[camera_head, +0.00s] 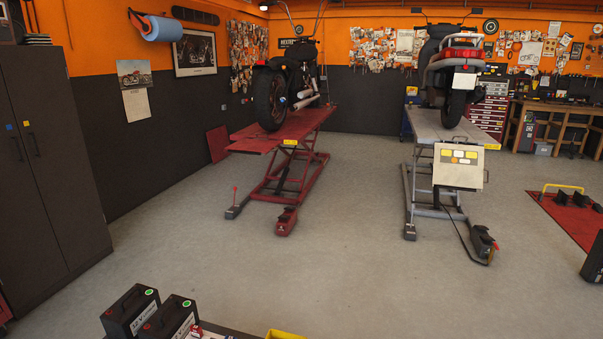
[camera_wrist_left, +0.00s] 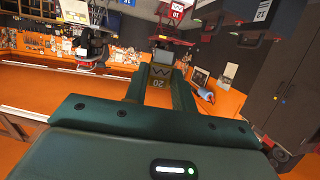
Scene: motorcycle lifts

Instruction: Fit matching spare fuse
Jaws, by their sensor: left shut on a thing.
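In the left wrist view my left gripper (camera_wrist_left: 161,80) is shut on a dull yellow fuse (camera_wrist_left: 160,76) marked 20, held between the two green fingers. That view is tilted and largely upside down. In the head view a cream panel (camera_head: 447,180) stands at the near end of the grey lift, with yellow, white and orange blocks on its face. I cannot read its markings or tell whether any slot is empty. Neither gripper shows in the head view.
Two black 12 V batteries (camera_head: 131,312) stand at the bottom left, near a yellow edge (camera_head: 284,334). The red lift (camera_head: 285,133) and the grey lift (camera_head: 425,122) each carry a motorcycle. A pedal and cable (camera_head: 483,241) lie beside the grey lift. The floor in front is clear.

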